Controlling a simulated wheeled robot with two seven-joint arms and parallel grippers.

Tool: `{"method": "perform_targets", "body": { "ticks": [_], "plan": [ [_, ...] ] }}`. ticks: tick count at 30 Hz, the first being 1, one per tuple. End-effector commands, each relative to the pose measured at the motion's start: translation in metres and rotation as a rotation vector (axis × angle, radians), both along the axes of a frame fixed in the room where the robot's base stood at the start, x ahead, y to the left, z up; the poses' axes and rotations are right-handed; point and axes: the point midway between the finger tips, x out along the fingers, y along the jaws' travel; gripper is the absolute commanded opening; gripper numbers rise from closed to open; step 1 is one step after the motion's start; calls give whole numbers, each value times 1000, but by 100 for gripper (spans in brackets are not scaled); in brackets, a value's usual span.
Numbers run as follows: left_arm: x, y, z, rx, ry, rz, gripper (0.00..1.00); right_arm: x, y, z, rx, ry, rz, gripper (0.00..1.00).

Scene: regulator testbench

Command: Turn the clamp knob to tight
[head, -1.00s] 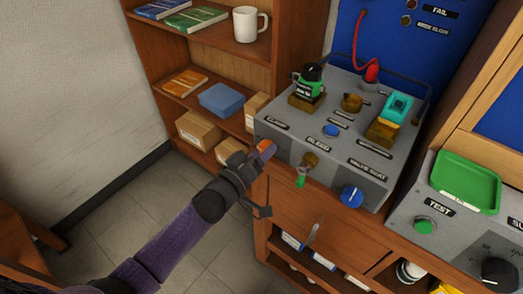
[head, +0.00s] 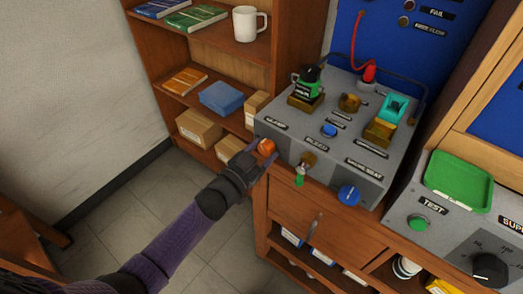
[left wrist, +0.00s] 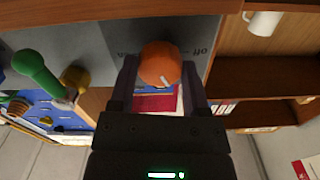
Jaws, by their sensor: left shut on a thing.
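The clamp knob (head: 266,146) is the orange round knob on the front left of the grey test bench (head: 345,165), below the CLAMP label (head: 276,125). In the left wrist view the orange knob (left wrist: 160,64) shows a short white mark near its lower edge. My left gripper (head: 260,154) is at the knob, with a finger on each side of it in the left wrist view (left wrist: 160,80). It is shut on the knob. My right gripper is not in view.
A green-handled valve (head: 302,172) and a blue knob (head: 349,194) stick out of the bench front to the right. A wooden shelf (head: 185,100) with boxes stands to the left. The floor (head: 140,215) at lower left is clear.

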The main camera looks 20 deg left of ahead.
Motion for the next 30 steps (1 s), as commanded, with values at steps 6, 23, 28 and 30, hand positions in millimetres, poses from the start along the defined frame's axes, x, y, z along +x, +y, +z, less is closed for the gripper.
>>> {"method": "perform_targets", "body": {
  "ticks": [6, 23, 28, 30],
  "plan": [
    [0, 0, -1, 188, -67, 0, 2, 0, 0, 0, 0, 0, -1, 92],
    [0, 0, -1, 689, -249, 0, 2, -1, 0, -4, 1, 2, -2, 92],
    [0, 0, -2, 842, -304, 0, 2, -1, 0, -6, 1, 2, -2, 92],
    [0, 0, -2, 904, -327, 0, 2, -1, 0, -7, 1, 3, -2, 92]
  ]
}}
